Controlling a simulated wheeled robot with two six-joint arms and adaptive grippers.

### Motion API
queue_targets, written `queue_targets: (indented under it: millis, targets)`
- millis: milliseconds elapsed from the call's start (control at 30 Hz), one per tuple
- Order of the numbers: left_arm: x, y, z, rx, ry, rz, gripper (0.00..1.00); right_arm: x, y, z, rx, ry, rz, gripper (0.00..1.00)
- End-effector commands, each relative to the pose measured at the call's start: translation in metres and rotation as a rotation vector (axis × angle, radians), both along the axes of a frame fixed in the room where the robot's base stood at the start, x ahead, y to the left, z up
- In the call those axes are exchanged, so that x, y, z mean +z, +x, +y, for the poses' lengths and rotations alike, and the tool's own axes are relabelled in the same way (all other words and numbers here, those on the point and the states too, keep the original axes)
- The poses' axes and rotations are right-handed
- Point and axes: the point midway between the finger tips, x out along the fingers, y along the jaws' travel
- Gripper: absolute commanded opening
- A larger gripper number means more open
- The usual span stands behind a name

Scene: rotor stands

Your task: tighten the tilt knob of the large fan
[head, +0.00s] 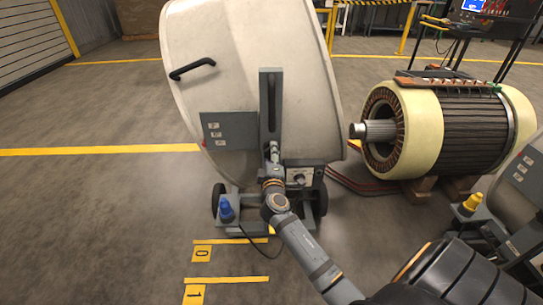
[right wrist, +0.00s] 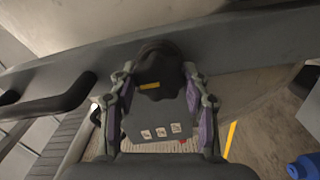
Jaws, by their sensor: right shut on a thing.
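The large fan (head: 255,60) stands in the middle of the head view, a big pale drum tilted on a wheeled grey stand. A grey upright bracket (head: 270,85) runs up its near side. My right gripper (head: 273,150) is at the lower part of this bracket. In the right wrist view, the dark tilt knob (right wrist: 160,62) with a yellow mark sits between the two fingers of my right gripper (right wrist: 160,80), which is shut on it. The knob is hidden behind the gripper in the head view. My left gripper is not in view.
A large motor (head: 440,130) rests on wooden blocks at right. Another pale unit with a yellow plug (head: 472,201) stands at lower right. Floor at left is clear.

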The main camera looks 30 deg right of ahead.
Motion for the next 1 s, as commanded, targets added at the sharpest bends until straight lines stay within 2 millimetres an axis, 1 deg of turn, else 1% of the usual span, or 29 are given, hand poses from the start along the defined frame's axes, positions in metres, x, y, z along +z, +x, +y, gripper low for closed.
queue_targets:
  millis: [67, 100, 200, 267, 567, 667, 767, 1000]
  targets:
    - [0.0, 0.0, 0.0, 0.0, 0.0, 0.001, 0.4, 0.0, 0.0, 0.0, 0.0, 0.004, -0.001, 0.15]
    - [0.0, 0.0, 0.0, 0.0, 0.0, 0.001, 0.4, 0.0, 0.0, 0.0, 0.0, 0.004, -0.001, 0.5]
    - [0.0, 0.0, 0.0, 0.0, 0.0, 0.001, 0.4, 0.0, 0.0, 0.0, 0.0, 0.003, -0.001, 0.63]
    - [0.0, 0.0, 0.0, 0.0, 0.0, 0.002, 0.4, 0.0, 0.0, 0.0, 0.0, 0.003, -0.001, 0.71]
    - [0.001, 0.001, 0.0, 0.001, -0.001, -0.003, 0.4, 0.0, -0.001, 0.001, 0.0, 0.001, 0.0, 0.71]
    - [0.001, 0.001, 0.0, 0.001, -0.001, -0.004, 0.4, -0.002, -0.008, 0.005, 0.001, 0.002, 0.002, 0.71]
    - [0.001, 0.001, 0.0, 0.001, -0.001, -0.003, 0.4, -0.002, -0.025, 0.015, 0.0, 0.006, 0.001, 0.71]
    - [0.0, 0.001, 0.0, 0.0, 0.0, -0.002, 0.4, -0.003, -0.075, 0.046, -0.002, 0.008, 0.004, 0.71]
